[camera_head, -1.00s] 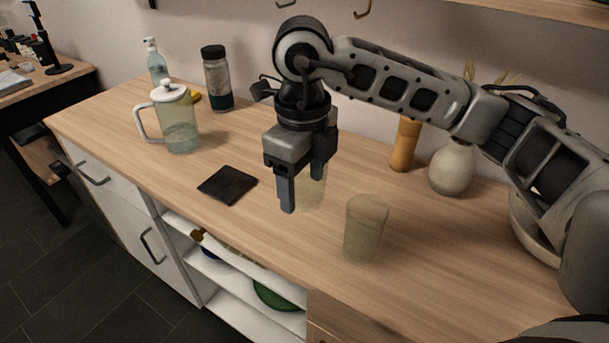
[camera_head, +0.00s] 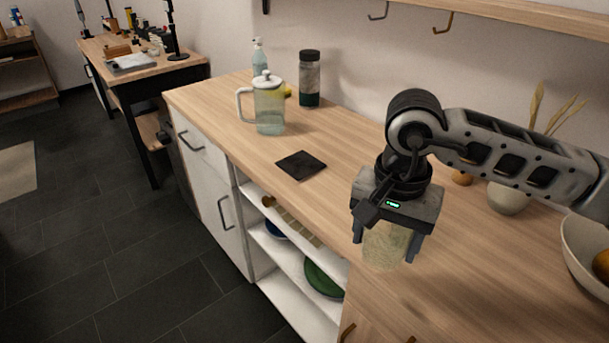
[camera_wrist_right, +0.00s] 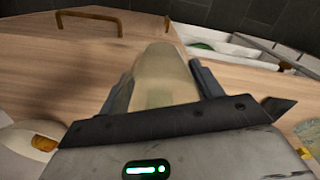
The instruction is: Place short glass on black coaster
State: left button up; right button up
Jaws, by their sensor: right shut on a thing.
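The black coaster (camera_head: 301,165) lies flat and bare on the wooden counter (camera_head: 235,130), left of my right gripper in the head view. My right gripper (camera_head: 385,247) points down near the counter's front edge, with its fingers on both sides of a pale, see-through short glass (camera_head: 384,252). It is shut on this glass. The glass looks upright, and I cannot tell whether its base touches the counter. In the right wrist view the glass (camera_wrist_right: 163,75) sits between the two fingers. My left gripper is not in view.
A lidded pitcher (camera_head: 269,108), a dark-capped bottle (camera_head: 309,80) and a soap bottle (camera_head: 260,58) stand beyond the coaster. A vase (camera_head: 508,198) and a fruit bowl (camera_head: 583,252) are at right. The counter between glass and coaster looks clear.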

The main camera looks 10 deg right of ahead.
aim_at(301, 162)
jog(key=k, duration=0.7)
jog(key=u, duration=0.85)
jog(key=i, duration=1.5)
jog(key=z, duration=0.7)
jog(key=i, duration=1.15)
jog(key=z, duration=1.1)
